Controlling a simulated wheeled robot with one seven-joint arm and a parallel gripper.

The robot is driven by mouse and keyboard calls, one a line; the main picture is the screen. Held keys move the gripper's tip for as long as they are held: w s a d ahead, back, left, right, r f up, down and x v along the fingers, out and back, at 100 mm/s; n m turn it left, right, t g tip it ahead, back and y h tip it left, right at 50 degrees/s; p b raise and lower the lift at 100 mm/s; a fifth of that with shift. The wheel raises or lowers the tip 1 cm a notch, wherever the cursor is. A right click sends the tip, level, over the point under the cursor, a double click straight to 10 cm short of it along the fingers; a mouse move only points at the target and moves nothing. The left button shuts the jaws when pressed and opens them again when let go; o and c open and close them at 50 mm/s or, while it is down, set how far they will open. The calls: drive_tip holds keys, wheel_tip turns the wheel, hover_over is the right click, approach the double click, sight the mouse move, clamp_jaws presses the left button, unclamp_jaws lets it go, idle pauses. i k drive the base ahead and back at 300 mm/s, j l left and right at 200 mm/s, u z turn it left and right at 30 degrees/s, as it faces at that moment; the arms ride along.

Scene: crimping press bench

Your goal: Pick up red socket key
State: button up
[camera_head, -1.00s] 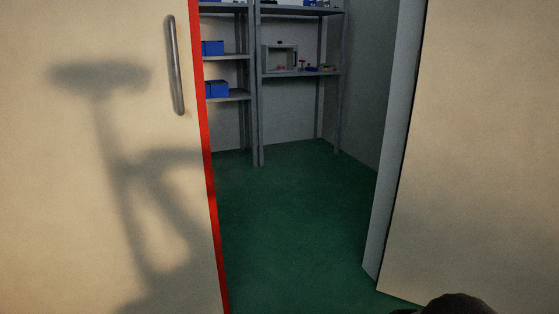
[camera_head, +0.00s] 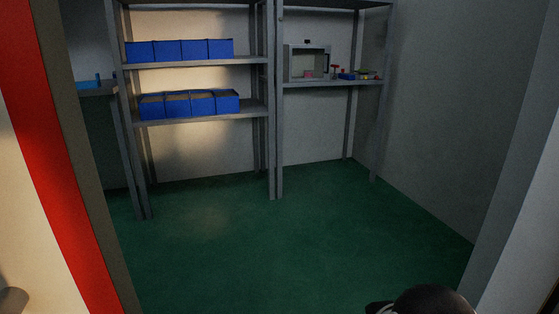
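A small red T-shaped item (camera_head: 335,68) stands on the middle shelf (camera_head: 330,84) of the right-hand rack, just right of a grey open-fronted box (camera_head: 305,63). It may be the red socket key, but it is too small to tell for sure. A pinkish-red item (camera_head: 309,74) sits at the box's opening. Only a dark rounded part of my own body shows at the bottom right. My gripper is not in view.
A door edge with a red strip (camera_head: 50,160) stands at the left, and a grey door frame (camera_head: 510,165) at the right. Several blue bins (camera_head: 190,104) fill the left rack. A small blue box (camera_head: 347,76) and coloured items (camera_head: 368,75) lie right of the red item. The green floor (camera_head: 300,240) is clear.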

sight(334, 78)
drive_tip(key=i, duration=0.8)
drive_tip(key=i+z, duration=0.15)
drive_tip(key=i, duration=0.6)
drive_tip(key=i+j, duration=0.2)
drive_tip(key=i, duration=0.6)
drive_tip(key=i+j+z, duration=0.15)
drive_tip(key=i+z, duration=0.2)
drive_tip(key=i, duration=0.25)
